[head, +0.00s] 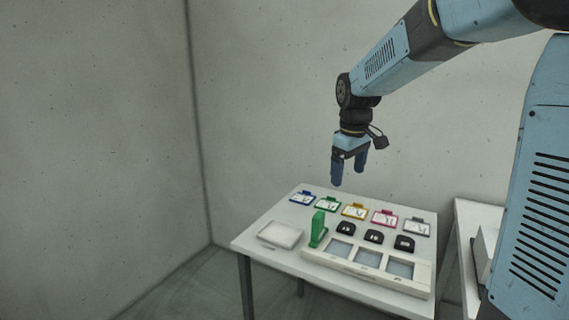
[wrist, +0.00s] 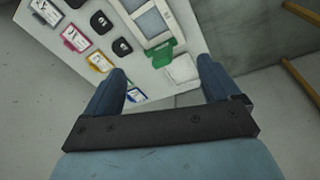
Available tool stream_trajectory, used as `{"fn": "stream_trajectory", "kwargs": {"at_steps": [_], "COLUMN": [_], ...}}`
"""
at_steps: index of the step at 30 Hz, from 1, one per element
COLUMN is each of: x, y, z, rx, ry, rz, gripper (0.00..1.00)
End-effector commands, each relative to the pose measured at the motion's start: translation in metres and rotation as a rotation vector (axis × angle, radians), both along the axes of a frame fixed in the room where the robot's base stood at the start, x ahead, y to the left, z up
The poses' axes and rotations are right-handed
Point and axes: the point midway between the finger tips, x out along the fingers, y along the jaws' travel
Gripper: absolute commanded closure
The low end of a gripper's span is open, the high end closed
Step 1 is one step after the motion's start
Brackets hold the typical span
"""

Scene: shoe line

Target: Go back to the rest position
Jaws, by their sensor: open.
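My gripper (head: 349,175) hangs above the back part of the white table (head: 262,257), fingers pointing down. It is open and nothing shows between its fingers. In the wrist view, the two blue fingers of my gripper (wrist: 165,82) stand wide apart. The table and its items lie beyond and below the fingertips, not touched.
A row of coloured card holders, including a yellow one (head: 354,212), lies at the table's back. Walls stand behind and left.

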Motion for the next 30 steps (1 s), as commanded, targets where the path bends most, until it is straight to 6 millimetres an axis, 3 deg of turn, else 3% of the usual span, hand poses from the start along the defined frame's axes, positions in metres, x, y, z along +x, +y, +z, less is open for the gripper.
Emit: {"fn": "stream_trajectory", "kwargs": {"at_steps": [6,15,24,30], "x": [-0.059,-0.139,-0.215,-0.25], "y": [-0.02,-0.042,-0.059,-0.066], "z": [0.026,0.04,0.033,0.023], "rx": [0.027,0.086,0.168,0.217], "ry": [-0.074,-0.166,-0.253,-0.295], "rz": [-0.14,-0.335,-0.521,-0.615], "gripper": [0.11,0.11,0.11,0.11]}}
